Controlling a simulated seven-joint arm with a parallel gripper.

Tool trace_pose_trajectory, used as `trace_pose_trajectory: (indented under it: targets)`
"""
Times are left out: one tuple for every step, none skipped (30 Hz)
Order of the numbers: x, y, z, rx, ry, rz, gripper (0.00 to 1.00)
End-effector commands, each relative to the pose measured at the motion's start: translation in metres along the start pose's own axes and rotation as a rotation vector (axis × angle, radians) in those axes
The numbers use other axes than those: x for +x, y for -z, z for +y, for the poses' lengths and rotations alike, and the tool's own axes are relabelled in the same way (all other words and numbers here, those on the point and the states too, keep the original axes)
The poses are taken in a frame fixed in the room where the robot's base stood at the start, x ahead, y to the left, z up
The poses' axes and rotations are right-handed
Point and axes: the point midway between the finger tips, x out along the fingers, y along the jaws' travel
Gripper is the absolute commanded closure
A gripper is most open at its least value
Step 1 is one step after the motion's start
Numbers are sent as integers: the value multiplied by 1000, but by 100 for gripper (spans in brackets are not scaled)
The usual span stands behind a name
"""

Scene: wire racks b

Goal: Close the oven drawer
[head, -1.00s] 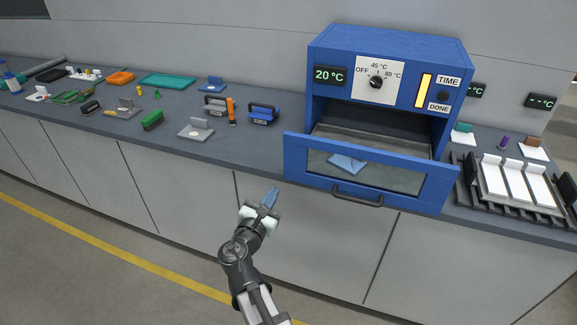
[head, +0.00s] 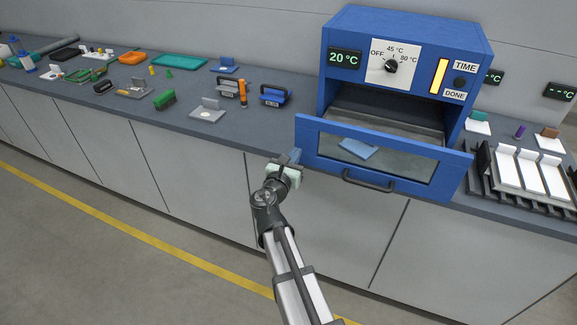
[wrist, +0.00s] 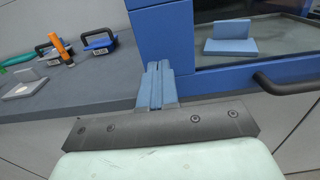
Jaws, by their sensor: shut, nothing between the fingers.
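The blue oven (head: 345,38) stands on the counter at the right. Its drawer (head: 306,140) is pulled out toward me, with a blue frame, a clear front pane and a dark bar handle (head: 368,181). In the wrist view the drawer front (wrist: 165,35) is just beyond my fingers and the handle (wrist: 285,82) is to the right. A light-blue piece (head: 357,148) shows through the pane; it also shows in the wrist view (wrist: 230,40). My gripper (head: 294,156) is shut and empty at the drawer front's lower left edge. I cannot tell whether the fingertips touch it.
A black rack with white plates (head: 516,170) stands right of the oven. A blue handled block (head: 273,95) and an orange-topped tool (head: 243,92) stand on the counter (head: 262,125) to the left. The floor in front is clear.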

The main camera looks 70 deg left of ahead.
Motion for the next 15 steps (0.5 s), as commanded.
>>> trace_pose_trajectory:
  targets:
    - [10,0,2,0,1,0,100]
    - [14,0,1,0,1,0,100]
    - [19,0,1,0,2,0,100]
    - [22,0,0,0,2,0,100]
    - [25,0,0,0,1,0,100]
    - [28,0,0,0,1,0,100]
    - [30,0,0,0,0,1,100]
    - [32,0,0,0,0,1,100]
    - [34,0,0,0,0,1,100]
    - [35,0,0,0,0,1,100]
    - [36,0,0,-1,0,1,100]
    - [37,0,0,-1,0,1,100]
    - [38,0,0,-1,0,1,100]
    - [38,0,0,-1,0,1,100]
    - [38,0,0,-1,0,1,100]
